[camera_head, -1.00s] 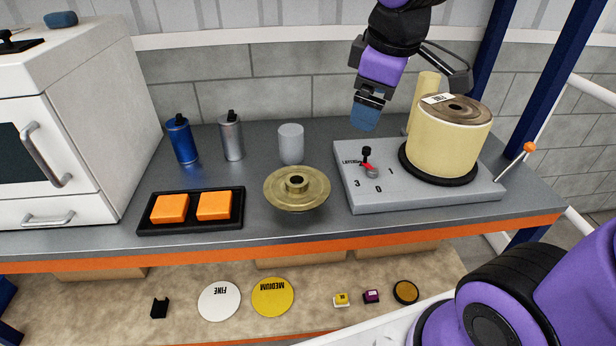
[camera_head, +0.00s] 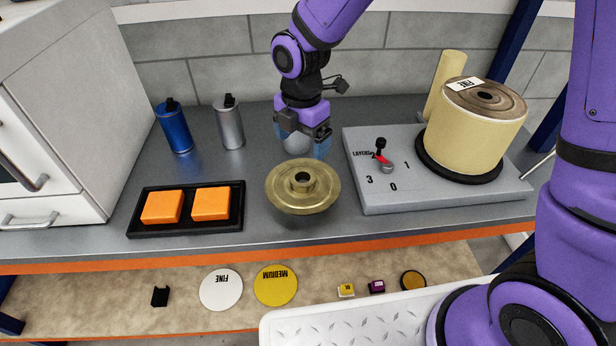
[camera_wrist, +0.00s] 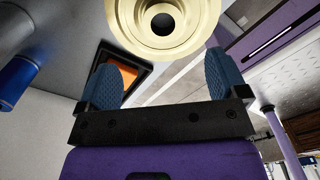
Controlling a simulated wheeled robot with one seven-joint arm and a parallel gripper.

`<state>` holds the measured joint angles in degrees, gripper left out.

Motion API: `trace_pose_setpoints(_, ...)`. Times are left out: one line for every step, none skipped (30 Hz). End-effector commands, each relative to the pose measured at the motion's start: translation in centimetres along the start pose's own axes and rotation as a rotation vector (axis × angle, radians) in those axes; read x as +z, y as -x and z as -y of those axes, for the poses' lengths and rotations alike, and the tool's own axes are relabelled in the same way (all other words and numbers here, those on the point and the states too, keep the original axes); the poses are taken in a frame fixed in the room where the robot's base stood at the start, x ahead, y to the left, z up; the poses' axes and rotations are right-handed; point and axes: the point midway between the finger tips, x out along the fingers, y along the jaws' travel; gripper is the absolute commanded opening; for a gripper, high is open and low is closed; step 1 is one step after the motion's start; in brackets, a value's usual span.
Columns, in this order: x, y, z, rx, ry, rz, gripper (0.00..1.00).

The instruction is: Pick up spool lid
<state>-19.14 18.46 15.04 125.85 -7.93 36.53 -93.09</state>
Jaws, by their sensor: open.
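The spool lid (camera_head: 303,199) is a round brass-coloured disc with a raised hub and a centre hole, lying near the front edge of the bench. My gripper (camera_head: 304,148) is just behind and above it in the head view, jaws open and empty. In the wrist view the lid (camera_wrist: 161,45) shows at the top, beyond the two spread blue fingertips (camera_wrist: 160,78), with its hub hole near the middle. The spool (camera_head: 471,133), wound in pale yellow, stands on the grey carousel base at the right.
A black tray (camera_head: 187,227) with two orange blocks lies left of the lid. A blue bottle (camera_head: 175,130) and a silver bottle (camera_head: 229,127) stand behind it. The grey carousel base (camera_head: 440,196) with a red-and-black lever is to the right. A lower shelf holds discs and small items.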

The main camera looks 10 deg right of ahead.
Motion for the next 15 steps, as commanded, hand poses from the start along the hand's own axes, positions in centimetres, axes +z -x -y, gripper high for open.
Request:
trace_pose_setpoints(-0.1, -0.6, 0.0, -0.003, 0.005, -0.001, 0.92)
trace_pose_setpoints(-0.1, -0.9, 0.0, -0.003, 0.006, -0.002, 0.92)
trace_pose_setpoints(-0.1, -1.5, 0.0, -0.004, 0.007, -0.002, 0.92)
trace_pose_setpoints(-0.1, -2.0, 0.0, -0.004, 0.008, -0.002, 0.92)
trace_pose_setpoints(-0.1, -2.5, 0.0, -0.004, 0.008, -0.001, 0.92)
trace_pose_setpoints(-0.1, -3.1, 0.1, -0.005, 0.007, -0.001, 0.92)
trace_pose_setpoints(-0.1, -3.5, 0.1, -0.004, 0.007, -0.001, 0.92)
trace_pose_setpoints(-0.1, -3.9, 0.1, -0.004, 0.006, -0.001, 0.92)
trace_pose_setpoints(-0.1, -4.4, 0.1, -0.004, 0.006, -0.001, 0.92)
trace_pose_setpoints(-0.1, -4.7, 0.0, -0.003, 0.006, -0.001, 0.92)
trace_pose_setpoints(-0.1, -4.9, 0.0, -0.003, 0.005, -0.001, 0.92)
trace_pose_setpoints(-0.1, -5.2, 0.1, -0.002, 0.005, -0.001, 0.92)
trace_pose_setpoints(-0.1, -5.3, 0.1, -0.002, 0.004, 0.0, 0.92)
trace_pose_setpoints(-0.1, -5.4, 0.1, -0.002, 0.004, 0.0, 0.92)
trace_pose_setpoints(-0.1, -5.6, 0.1, -0.001, 0.003, 0.0, 0.92)
